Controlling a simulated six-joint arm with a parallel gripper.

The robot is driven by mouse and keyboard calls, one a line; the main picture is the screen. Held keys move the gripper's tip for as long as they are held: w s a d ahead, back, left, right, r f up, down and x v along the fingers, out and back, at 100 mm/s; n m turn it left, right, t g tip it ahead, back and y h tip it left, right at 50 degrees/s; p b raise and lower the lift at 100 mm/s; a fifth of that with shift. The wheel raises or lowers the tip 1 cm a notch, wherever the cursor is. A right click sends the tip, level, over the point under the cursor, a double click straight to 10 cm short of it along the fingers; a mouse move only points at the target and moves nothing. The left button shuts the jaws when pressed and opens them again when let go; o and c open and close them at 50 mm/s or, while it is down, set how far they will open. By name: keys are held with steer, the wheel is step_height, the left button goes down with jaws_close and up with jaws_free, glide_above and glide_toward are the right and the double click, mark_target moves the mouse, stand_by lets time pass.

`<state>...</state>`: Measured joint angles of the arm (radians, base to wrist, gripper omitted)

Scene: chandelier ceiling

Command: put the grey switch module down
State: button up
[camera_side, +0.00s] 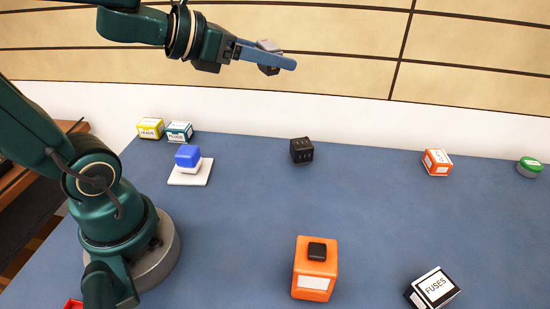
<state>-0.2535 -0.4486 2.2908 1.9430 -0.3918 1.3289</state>
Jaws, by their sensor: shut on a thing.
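My gripper (267,56) is raised high above the back of the blue table, its blue fingers pointing right. It is shut on the grey switch module (268,44), which shows above and below the near finger. The finger hides the module's middle. The module is held in the air, well clear of the table (390,215).
At the back left stand a yellow box (150,128), a teal box (179,132) and a blue-and-white block (188,157) on a white plate (204,178). A black block (301,150), orange-and-white box (436,162), green-topped item (529,167), orange box (315,270) and fuses box (433,289) are spread about.

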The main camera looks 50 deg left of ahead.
steer(key=shift+d+r+m+h, duration=0.1)
steer(key=shift+r+m+h, duration=0.3)
steer(key=shift+h, duration=0.1)
steer(key=d+m+g+h, duration=0.2)
steer(key=d+m+h, duration=0.1)
steer(key=m+h, duration=0.1)
steer(key=m+g+h, duration=0.7)
steer(key=m+g, duration=0.4)
steer(key=m, duration=0.1)
glide_above(348, 239)
step_height(348, 239, down, 21)
steer(key=shift+f, duration=2.1)
steer(key=shift+f, duration=0.1)
steer(key=o, duration=1.4)
steer(key=shift+c, duration=0.2)
